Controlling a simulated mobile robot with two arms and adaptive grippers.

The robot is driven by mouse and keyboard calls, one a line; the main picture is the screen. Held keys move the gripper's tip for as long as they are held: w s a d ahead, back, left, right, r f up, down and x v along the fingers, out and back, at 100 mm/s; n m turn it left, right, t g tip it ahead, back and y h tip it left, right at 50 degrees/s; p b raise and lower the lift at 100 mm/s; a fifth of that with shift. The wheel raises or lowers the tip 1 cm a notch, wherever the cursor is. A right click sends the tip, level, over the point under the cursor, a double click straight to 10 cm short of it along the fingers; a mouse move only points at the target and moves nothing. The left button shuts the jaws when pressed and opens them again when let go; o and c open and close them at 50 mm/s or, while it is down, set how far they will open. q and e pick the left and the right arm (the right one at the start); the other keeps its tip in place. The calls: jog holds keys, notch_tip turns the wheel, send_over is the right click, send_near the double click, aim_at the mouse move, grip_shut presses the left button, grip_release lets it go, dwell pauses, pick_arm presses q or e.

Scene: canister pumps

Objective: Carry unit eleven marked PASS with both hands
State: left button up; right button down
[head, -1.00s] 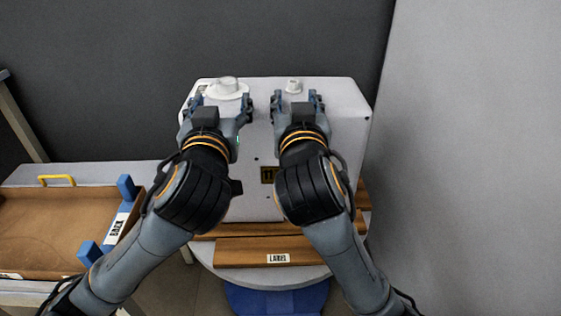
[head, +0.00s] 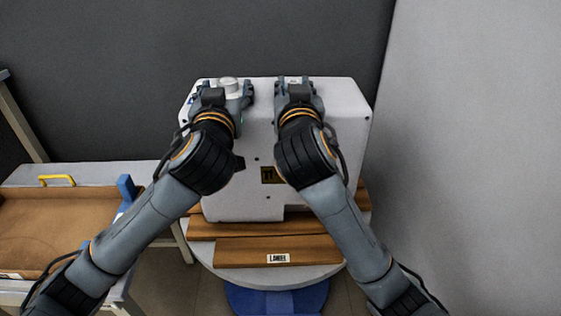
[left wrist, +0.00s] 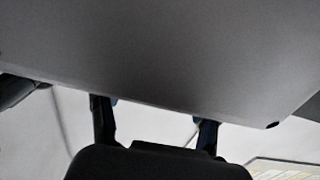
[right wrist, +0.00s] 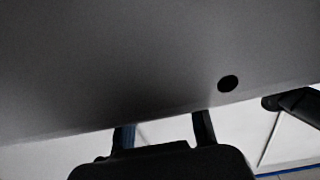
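The unit's pale face (left wrist: 160,50) fills the left wrist view's upper part, and likewise the right wrist view (right wrist: 120,60). Neither wrist view shows the fingertips, so contact is unclear.
The boards lie on a round grey-white stand (head: 270,276) with a blue base (head: 275,300). A brown tray (head: 50,225) with a yellow handle and blue corner pieces sits on a table at left. A dark wall is close behind, a light grey panel at right.

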pick_arm(q)
jog(key=c, duration=0.4)
